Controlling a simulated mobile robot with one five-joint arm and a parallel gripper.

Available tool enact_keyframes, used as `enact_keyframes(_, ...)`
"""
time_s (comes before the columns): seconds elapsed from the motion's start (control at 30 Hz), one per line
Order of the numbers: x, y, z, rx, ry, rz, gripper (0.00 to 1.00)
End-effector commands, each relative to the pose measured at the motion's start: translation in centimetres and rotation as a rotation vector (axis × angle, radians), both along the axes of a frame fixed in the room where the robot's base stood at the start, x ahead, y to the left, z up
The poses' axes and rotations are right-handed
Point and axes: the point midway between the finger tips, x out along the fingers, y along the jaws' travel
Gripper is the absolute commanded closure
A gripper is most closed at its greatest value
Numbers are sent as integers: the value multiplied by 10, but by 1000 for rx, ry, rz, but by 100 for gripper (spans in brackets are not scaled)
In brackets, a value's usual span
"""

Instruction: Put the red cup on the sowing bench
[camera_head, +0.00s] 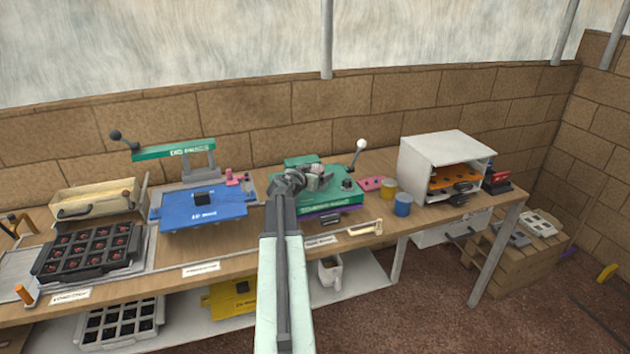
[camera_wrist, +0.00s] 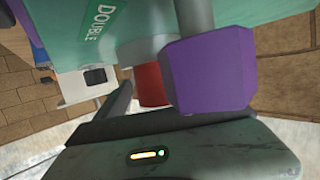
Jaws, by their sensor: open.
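A red rounded thing, probably the red cup (camera_wrist: 150,85), shows partly in the wrist view, between a dark gripper finger and a purple block (camera_wrist: 212,70) that hides part of it. I cannot make out the red cup in the head view. My gripper (camera_head: 312,179) is open, over the green machine (camera_head: 338,199) near the middle of the long wooden bench (camera_head: 255,262). Whether anything stands between the fingers is unclear. The green machine also shows in the wrist view (camera_wrist: 100,25). The labels on the bench front are too small to read.
A yellow cup (camera_head: 388,188) and a blue cup (camera_head: 403,204) stand right of the green machine. A white open-fronted box (camera_head: 445,150) is farther right. A blue press (camera_head: 203,212) and a black seed tray (camera_head: 60,268) occupy the left. A white jug (camera_head: 330,272) sits on the lower shelf.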

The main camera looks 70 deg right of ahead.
Motion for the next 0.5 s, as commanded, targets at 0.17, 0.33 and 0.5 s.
enact_keyframes(0.17, 0, 1, 1, 0, 1, 1, 23)
enact_keyframes(0.33, 1, 1, 1, 0, 1, 1, 71)
enact_keyframes(0.5, 1, 1, 1, 0, 0, 2, 89)
